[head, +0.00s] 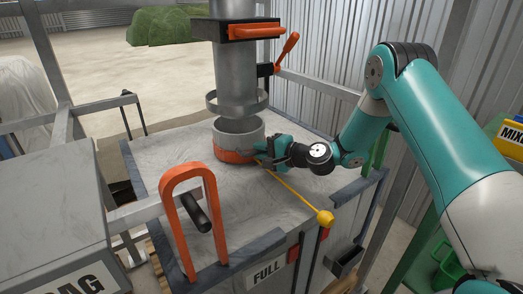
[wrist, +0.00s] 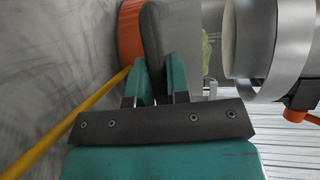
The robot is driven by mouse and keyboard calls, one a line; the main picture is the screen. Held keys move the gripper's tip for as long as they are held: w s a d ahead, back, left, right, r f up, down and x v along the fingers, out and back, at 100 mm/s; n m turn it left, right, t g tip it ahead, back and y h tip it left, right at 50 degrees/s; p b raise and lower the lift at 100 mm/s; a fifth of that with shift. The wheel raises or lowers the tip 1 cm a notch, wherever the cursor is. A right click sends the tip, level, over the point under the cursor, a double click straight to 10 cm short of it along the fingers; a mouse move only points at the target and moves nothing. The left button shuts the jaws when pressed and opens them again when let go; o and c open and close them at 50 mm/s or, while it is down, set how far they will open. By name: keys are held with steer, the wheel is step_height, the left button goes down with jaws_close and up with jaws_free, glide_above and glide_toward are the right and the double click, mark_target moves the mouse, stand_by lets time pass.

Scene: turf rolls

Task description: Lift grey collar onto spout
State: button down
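The grey collar (head: 240,135), a short open cylinder with an orange lower band, sits upright on the worktop directly below the spout. In the wrist view the collar (wrist: 182,35) is beyond my fingertips. The metal spout (head: 236,80) hangs vertically above it, with a flared ring at its lower end and a gap to the collar. The spout also shows in the wrist view (wrist: 250,45). My gripper (head: 266,148) is at the collar's right side. In the wrist view its teal fingers (wrist: 160,78) lie close on both sides of a dark upright part on the collar.
A yellow rod with a ball end (head: 325,218) runs across the worktop (head: 170,150) from the collar. An orange arched handle (head: 188,180) stands front left. An orange lever (head: 287,48) juts from the spout. A corrugated wall (head: 330,60) is behind.

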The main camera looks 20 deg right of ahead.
step_height(320, 180, up, 12)
steer(key=p, duration=0.7)
steer(key=shift+f, duration=0.2)
steer(key=shift+w, duration=0.1)
steer(key=c, duration=1.1)
jaws_free()
steer(key=shift+r, duration=0.1)
steer(key=b+v, duration=0.2)
steer(key=v, duration=1.5)
steer(key=shift+s+d+b, duration=0.2)
steer(key=shift+s+b, duration=0.05)
steer(key=shift+b, duration=0.15)
